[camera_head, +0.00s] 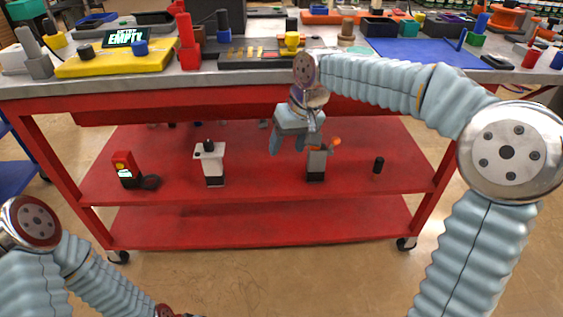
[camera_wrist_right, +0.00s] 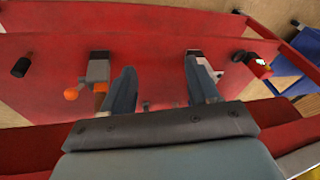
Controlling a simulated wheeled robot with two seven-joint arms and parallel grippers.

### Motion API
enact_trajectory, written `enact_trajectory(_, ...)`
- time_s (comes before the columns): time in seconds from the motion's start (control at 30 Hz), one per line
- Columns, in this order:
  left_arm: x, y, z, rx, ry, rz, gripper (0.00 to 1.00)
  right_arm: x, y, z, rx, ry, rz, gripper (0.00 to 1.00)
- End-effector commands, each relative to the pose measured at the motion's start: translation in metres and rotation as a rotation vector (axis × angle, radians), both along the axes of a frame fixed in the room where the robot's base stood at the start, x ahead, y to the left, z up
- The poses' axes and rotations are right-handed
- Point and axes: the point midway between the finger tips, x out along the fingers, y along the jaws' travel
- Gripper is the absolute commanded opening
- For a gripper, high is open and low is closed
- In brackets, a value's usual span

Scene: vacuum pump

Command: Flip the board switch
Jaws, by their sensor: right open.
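A black board (camera_head: 235,61) with a yellow knob (camera_head: 291,41) lies on the grey tabletop. A yellow board (camera_head: 75,68) with a display reading "EMPTY" (camera_head: 124,37) lies to its left. I cannot tell which part is the board switch. My right gripper (camera_head: 292,150) is open and empty, pointing down in front of the cart's upper red shelf, below the tabletop edge. Its spread fingers also show in the right wrist view (camera_wrist_right: 160,90).
The upper red shelf (camera_head: 250,170) holds a red device (camera_head: 123,165), a white-topped device (camera_head: 210,160), a grey device (camera_head: 317,165) with an orange knob (camera_head: 336,141) and a black cylinder (camera_head: 378,165). The grey device stands close behind my right gripper. The lower shelf (camera_head: 260,222) is bare.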

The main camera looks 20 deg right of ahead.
Motion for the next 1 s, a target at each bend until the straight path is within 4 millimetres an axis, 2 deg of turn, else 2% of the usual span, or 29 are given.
enact_trajectory(0.1,0.0,0.0,-0.001,0.0,0.0,0.0,0.43,0.003,0.006,-0.024,0.018,0.014,0.009,0.6)
enact_trajectory(0.3,0.0,0.0,-0.001,0.0,0.0,0.0,0.43,0.006,0.014,-0.049,0.039,0.022,0.017,0.6)
enact_trajectory(0.5,0.0,0.0,-0.001,0.0,0.0,0.0,0.43,0.007,0.016,-0.057,0.045,0.025,0.018,0.6)
enact_trajectory(0.9,0.0,0.0,-0.001,0.0,-0.001,0.001,0.43,0.007,0.016,-0.057,0.045,0.024,0.019,0.6)
enact_trajectory(0.97,0.0,0.0,-0.001,0.001,0.0,0.001,0.43,0.007,0.017,-0.062,0.049,0.028,0.02,0.6)
enact_trajectory(1.0,0.0,0.0,-0.001,0.001,0.0,0.001,0.43,0.006,0.02,-0.071,0.055,0.036,0.022,0.6)
